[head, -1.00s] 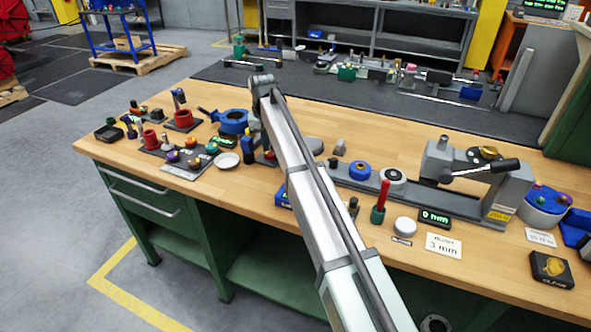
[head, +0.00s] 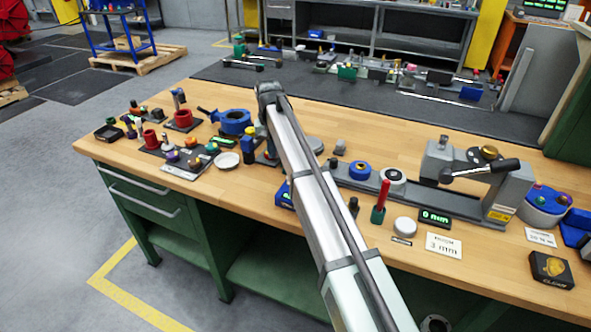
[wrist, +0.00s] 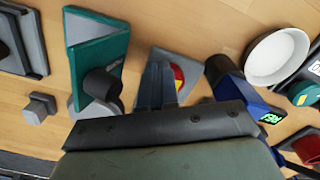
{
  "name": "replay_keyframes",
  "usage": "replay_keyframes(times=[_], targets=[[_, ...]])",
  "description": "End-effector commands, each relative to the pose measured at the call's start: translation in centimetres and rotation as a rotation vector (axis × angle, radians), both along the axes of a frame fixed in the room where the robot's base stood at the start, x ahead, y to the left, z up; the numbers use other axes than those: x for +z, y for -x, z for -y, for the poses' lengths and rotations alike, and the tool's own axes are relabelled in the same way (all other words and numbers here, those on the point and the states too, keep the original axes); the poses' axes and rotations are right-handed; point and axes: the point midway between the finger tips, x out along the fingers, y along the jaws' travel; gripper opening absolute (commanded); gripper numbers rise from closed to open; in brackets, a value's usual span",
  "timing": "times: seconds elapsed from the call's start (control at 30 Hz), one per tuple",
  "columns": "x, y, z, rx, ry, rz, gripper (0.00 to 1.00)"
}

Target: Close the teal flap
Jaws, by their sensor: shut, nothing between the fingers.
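I cannot tell how far the flap is open. My gripper (wrist: 157,72) is shut and empty, its fingers to the right of the flap with a gap between. A grey plate with a red and yellow mark (wrist: 179,77) lies behind the fingers. In the head view my arm hides the gripper, and I cannot make out the flap.
In the wrist view, a white dish (wrist: 278,58) and a blue unit with a green display (wrist: 263,113) are to the right. A small grey block (wrist: 40,106) is at left. In the head view, a grey vise-like fixture (head: 470,172) stands on the wooden bench at right.

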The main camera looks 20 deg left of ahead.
Motion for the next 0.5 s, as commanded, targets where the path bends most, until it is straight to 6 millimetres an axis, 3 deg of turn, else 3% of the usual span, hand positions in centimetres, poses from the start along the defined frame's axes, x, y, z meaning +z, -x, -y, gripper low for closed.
replay_keyframes(times=[0.5], targets=[[0.3, -0.22, 0.78, 0.001, -0.008, 0.004, 0.0]])
